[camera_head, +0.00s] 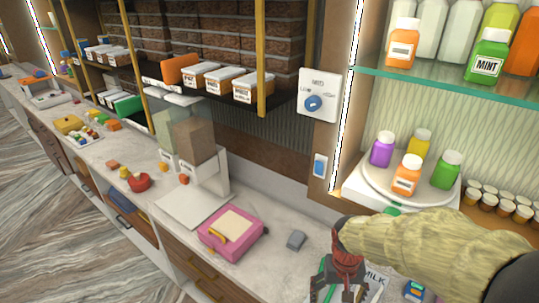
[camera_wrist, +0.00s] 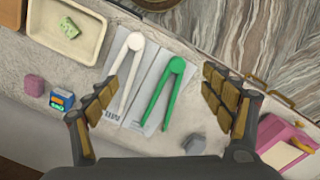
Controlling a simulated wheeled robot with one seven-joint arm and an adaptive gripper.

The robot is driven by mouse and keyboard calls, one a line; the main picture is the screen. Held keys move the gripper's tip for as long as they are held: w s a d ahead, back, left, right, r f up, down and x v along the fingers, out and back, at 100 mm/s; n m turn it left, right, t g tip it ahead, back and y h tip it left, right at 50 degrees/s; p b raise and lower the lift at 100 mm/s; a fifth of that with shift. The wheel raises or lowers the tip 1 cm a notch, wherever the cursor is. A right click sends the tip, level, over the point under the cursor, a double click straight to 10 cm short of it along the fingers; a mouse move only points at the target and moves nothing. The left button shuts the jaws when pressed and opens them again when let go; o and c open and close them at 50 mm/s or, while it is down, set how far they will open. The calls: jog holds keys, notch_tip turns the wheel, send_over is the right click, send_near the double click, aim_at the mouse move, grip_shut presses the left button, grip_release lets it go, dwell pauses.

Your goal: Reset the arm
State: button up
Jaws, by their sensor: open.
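My gripper (camera_head: 345,284) hangs over the counter at the lower right of the head view. In the wrist view my gripper (camera_wrist: 165,115) has its two padded fingers wide apart, with nothing held between them. Below and between the fingers lie a white pair of tongs (camera_wrist: 130,70) and a green pair of tongs (camera_wrist: 167,90), side by side on a grey printed sheet or packets marked MILK. My arm hides part of the counter at the lower right of the head view.
A pink box (camera_head: 230,234) and a small grey block (camera_head: 296,240) stand left of my gripper. A tray (camera_wrist: 65,28) holds a green piece. A white turntable (camera_head: 375,190) bears several bottles, under a glass shelf (camera_head: 450,84). A wall dial (camera_head: 314,102) is behind.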

jog(key=s+r+n+t+b, duration=0.1)
jog(key=s+r+t+b, duration=0.4)
jog(key=s+r+b, duration=0.4)
jog(key=shift+s+d+r+t+b, duration=0.25)
jog(key=shift+s+t+b, duration=0.15)
jog(key=shift+s+b, duration=0.4)
